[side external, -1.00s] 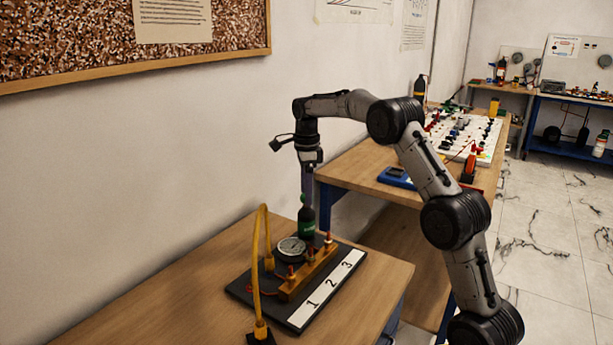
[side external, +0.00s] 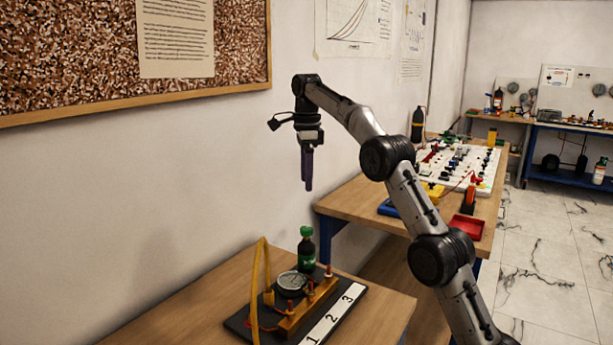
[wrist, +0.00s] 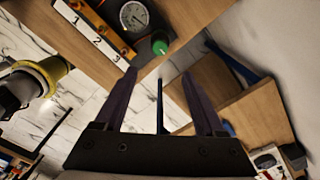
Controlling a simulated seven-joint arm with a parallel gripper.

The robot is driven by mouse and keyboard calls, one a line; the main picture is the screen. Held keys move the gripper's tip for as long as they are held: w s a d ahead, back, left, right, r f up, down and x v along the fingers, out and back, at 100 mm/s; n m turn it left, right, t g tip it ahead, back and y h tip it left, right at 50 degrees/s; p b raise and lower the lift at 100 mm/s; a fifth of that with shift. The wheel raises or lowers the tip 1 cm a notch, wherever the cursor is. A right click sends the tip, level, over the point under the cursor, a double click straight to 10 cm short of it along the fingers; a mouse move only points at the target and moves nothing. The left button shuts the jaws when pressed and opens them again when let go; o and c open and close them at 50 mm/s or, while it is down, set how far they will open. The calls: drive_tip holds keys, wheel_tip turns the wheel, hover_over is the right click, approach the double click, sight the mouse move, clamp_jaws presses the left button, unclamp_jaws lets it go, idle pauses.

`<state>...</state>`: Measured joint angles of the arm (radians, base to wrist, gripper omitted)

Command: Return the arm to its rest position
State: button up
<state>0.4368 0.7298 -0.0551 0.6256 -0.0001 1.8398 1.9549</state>
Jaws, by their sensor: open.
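My gripper (side external: 308,186) hangs pointing down in the side view, well above the rig and apart from everything. In the wrist view my gripper (wrist: 162,82) shows its two dark fingers spread with nothing between them. Below it, a dark green bottle with a bright green cap (side external: 306,250) stands upright on the black base board, behind the round gauge (side external: 291,282). The bottle's cap (wrist: 159,47) and the gauge (wrist: 134,16) also show at the top of the wrist view.
The brass manifold (side external: 308,304) with red-topped valves and the white strip numbered 1, 2, 3 (side external: 335,318) lie on the board. A yellow hose (side external: 257,275) arches up at left. A second bench (side external: 360,190) holds a white panel and a red tray (side external: 466,227). The wall is close behind.

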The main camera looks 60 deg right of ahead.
idle(0.4)
drive_tip(key=s+a+r+n+t, duration=0.2)
drive_tip(key=s+a+r+n, duration=0.2)
drive_tip(key=s+a+r, duration=0.8)
drive_tip(key=s+a+f+n+t, duration=0.1)
drive_tip(key=s+a+n+t, duration=0.1)
drive_tip(key=s+a+n, duration=0.6)
drive_tip(key=s+a+f+n, duration=0.1)
drive_tip(key=s+f+n, duration=0.5)
drive_tip(key=f, duration=0.3)
drive_tip(key=s+a+f+n+t, duration=0.1)
drive_tip(key=s+f+n, duration=0.5)
drive_tip(key=f+n, duration=0.3)
drive_tip(key=shift+a+f+t, duration=0.3)
drive_tip(key=shift+f, duration=0.05)
